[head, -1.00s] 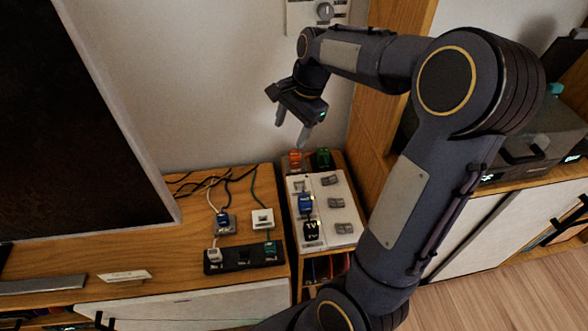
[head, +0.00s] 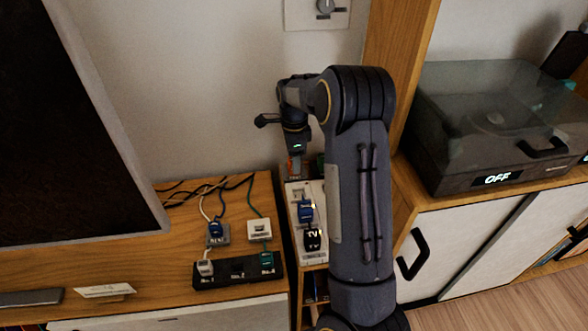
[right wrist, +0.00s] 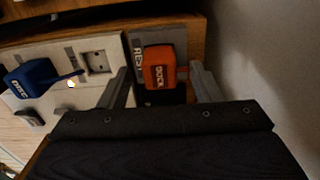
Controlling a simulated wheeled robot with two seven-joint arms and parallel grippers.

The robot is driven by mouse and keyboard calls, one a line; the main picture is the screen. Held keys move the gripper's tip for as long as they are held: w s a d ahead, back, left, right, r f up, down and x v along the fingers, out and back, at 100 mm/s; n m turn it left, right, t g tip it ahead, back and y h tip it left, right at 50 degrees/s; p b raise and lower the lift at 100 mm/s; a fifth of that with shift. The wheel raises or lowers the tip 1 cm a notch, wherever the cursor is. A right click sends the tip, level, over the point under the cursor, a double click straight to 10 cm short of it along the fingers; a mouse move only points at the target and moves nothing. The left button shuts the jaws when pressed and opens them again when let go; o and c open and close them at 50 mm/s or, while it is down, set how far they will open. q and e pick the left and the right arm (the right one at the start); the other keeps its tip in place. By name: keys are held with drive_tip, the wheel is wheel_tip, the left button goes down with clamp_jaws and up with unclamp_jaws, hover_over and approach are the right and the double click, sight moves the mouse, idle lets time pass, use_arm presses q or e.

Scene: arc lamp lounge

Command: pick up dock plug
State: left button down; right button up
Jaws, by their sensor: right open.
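The orange dock plug (right wrist: 160,67) sits on a grey plate at the far end of the narrow shelf. In the head view the orange plug (head: 294,170) shows just below my right gripper (head: 296,155), partly hidden by it. In the right wrist view my right gripper (right wrist: 161,76) is open, with one finger on each side of the plug. I cannot tell whether either finger touches it. My left gripper is not in view.
A blue plug (right wrist: 32,77) and an empty socket (right wrist: 98,62) are on the white panel beside the dock plug. A black plug (head: 313,240) stands nearer. A black power strip (head: 215,281) lies on the left cabinet. A turntable (head: 490,130) stands at right.

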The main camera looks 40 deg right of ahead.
wheel_tip(320, 180, down, 2)
drive_tip(key=shift+f, duration=0.2)
drive_tip(key=c, duration=1.1)
drive_tip(key=shift+r, duration=0.2)
